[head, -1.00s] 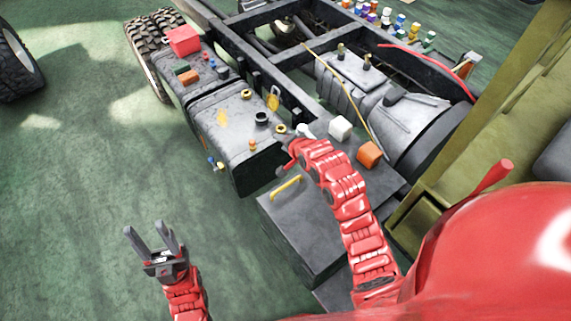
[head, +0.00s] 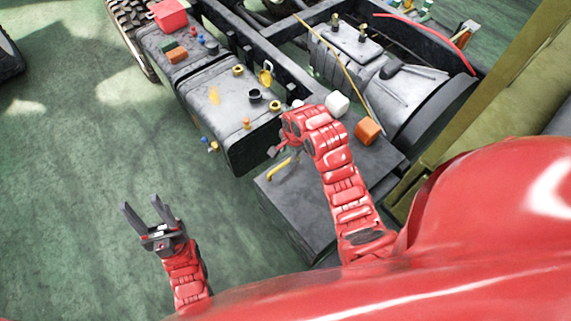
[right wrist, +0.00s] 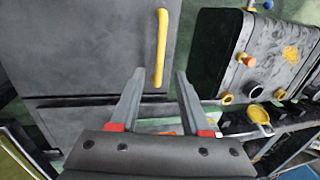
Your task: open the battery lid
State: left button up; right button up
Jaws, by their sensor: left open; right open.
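The battery lid (head: 325,205) is the flat dark grey top of a box at lower centre in the head view, and it lies closed. Its yellow bar handle (head: 279,169) is near the left edge. In the right wrist view the lid (right wrist: 90,50) fills the upper left, with the handle (right wrist: 161,45) standing upright in the picture. My right gripper (right wrist: 160,72) is open and empty, its fingertips around the line of the handle's lower end; contact cannot be told. In the head view its fingers are mostly hidden by the wrist. My left gripper (head: 140,204) is open and empty over the floor.
A white cube (head: 337,104) and an orange cube (head: 368,130) stand behind the lid. A dark tank (head: 225,110) with caps and small fittings is at the left, close to my right wrist. The green floor (head: 90,170) at left is clear.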

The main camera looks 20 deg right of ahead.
aim_at(285, 163)
jog(key=shift+w+a+f+p, duration=0.1)
jog(key=shift+w+f+p, duration=0.2)
jog(key=shift+f, duration=0.9)
jog(key=shift+w+a+f+p, duration=0.15)
jog(key=shift+f+p, duration=0.2)
jog(key=shift+f, duration=0.9)
jog(key=shift+w+d+f+p, duration=0.1)
jog(key=shift+w+f+p, duration=0.2)
jog(key=shift+f, duration=0.9)
jog(key=shift+c, duration=0.2)
grip_shut()
